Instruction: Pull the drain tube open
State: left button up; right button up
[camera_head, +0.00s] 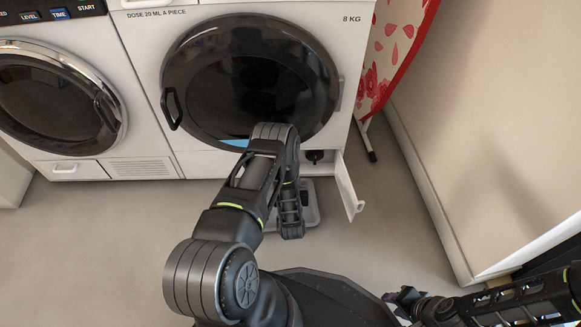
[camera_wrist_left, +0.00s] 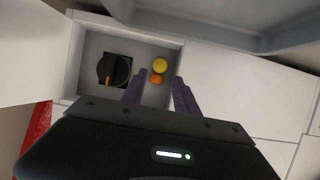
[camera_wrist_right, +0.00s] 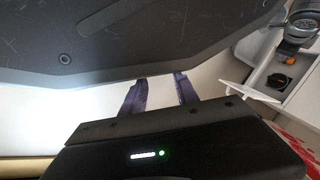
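The drain tube (camera_wrist_left: 158,72), with a round yellow end above an orange part, sits in the washer's small open compartment in the left wrist view. A black round knob with an orange mark (camera_wrist_left: 114,70) is to its left. My left gripper (camera_wrist_left: 160,86) is open at the compartment's mouth, with a finger on either side just below the tube; whether they touch it I cannot tell. In the head view my left arm hides the tube and most of that gripper. My right gripper (camera_head: 405,298) is open and empty at the lower right; its spread fingers show in the right wrist view (camera_wrist_right: 160,92).
The compartment's flap (camera_head: 347,187) hangs open to the right. A grey tray (camera_head: 311,210) lies on the floor below the compartment. A second washer (camera_head: 62,100) stands at left. A red-and-white cloth (camera_head: 395,45) and a wall are at right. The floor between is clear.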

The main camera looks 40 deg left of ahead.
pick_arm(q)
jog(key=b+x, duration=0.6)
jog(key=shift+w+a+f, duration=0.15)
jog(key=shift+a, duration=0.05)
jog(key=shift+w+a+f, duration=0.1)
jog(key=shift+w+a, duration=0.2)
jog(key=shift+w, duration=0.2)
jog(key=shift+c, duration=0.6)
grip_shut()
dwell(0.4)
